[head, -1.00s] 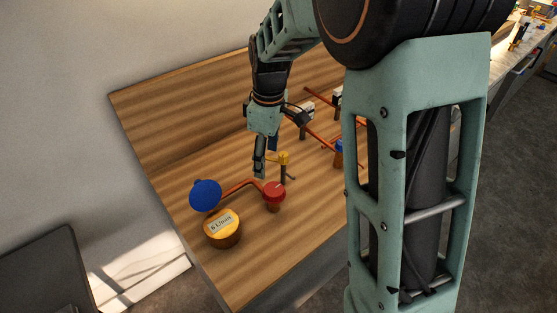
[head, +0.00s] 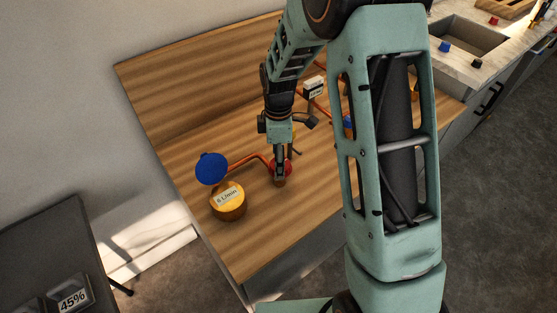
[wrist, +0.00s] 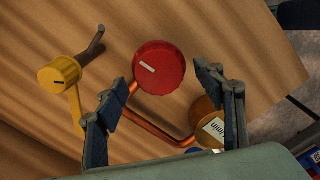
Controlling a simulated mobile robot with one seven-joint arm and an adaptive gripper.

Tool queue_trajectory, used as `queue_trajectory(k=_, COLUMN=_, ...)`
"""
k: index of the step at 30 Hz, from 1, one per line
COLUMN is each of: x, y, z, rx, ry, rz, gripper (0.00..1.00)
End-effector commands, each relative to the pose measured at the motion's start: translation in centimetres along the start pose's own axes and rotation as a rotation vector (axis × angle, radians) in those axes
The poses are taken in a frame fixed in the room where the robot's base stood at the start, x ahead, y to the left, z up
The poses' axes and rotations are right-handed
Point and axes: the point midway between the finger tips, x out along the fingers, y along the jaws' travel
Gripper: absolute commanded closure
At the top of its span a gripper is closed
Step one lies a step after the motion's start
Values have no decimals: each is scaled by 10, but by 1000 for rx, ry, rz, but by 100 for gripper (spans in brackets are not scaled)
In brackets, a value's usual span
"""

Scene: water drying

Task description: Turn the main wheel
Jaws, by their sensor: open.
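A red round wheel (wrist: 159,68) with a white mark on its top shows in the wrist view. It lies between and just beyond the two fingertips of my gripper (wrist: 158,82), which are apart with nothing held. In the head view my gripper (head: 281,173) points down at the red wheel (head: 289,168) and hides most of it. I cannot tell whether the fingers touch the wheel. An orange pipe (wrist: 160,130) runs from near the wheel to a yellow gauge (wrist: 210,122) with a printed label. The gauge (head: 229,203) reads "6 L/min" in the head view.
A blue disc (head: 211,167) stands beside the gauge on the wooden bench (head: 255,240). A yellow knob (wrist: 59,75) is left of the wheel in the wrist view. More pipework and a white labelled box (head: 313,88) stand farther back. The bench front is clear.

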Motion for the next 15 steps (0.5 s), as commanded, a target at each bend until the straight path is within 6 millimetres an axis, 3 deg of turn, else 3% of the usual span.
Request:
queue_trajectory(k=11, x=9, y=0, z=0, rx=1, ry=0, rz=1, gripper=37)
queue_trajectory(k=15, x=9, y=0, z=0, rx=1, ry=0, rz=0, gripper=50)
